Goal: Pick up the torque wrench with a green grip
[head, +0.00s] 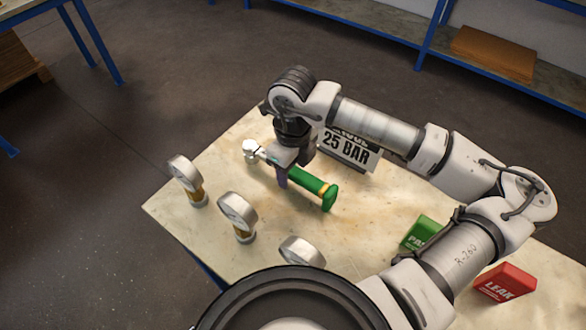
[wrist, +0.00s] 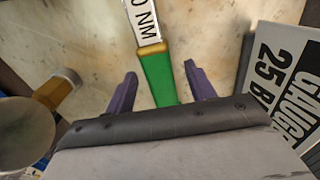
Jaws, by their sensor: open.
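The torque wrench with a green grip (head: 314,184) lies on the worktable, its silver head (head: 250,149) toward the back left and its green end toward the front right. In the wrist view its green grip (wrist: 158,76) and a white band with "NM" lettering run up the middle of the picture. My gripper (head: 282,180) is over the wrench near where the green grip begins. In the wrist view its two purple fingers (wrist: 161,86) are apart, one on each side of the green grip. The grip's near end is hidden behind the gripper body.
A "25 BAR" sign (head: 347,150) stands close to the right of the gripper. Gauges (head: 187,181), (head: 238,216) and (head: 301,251) stand along the table's left and front side. A green block (head: 420,233) and a red "LEAK" block (head: 505,284) are at the right.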

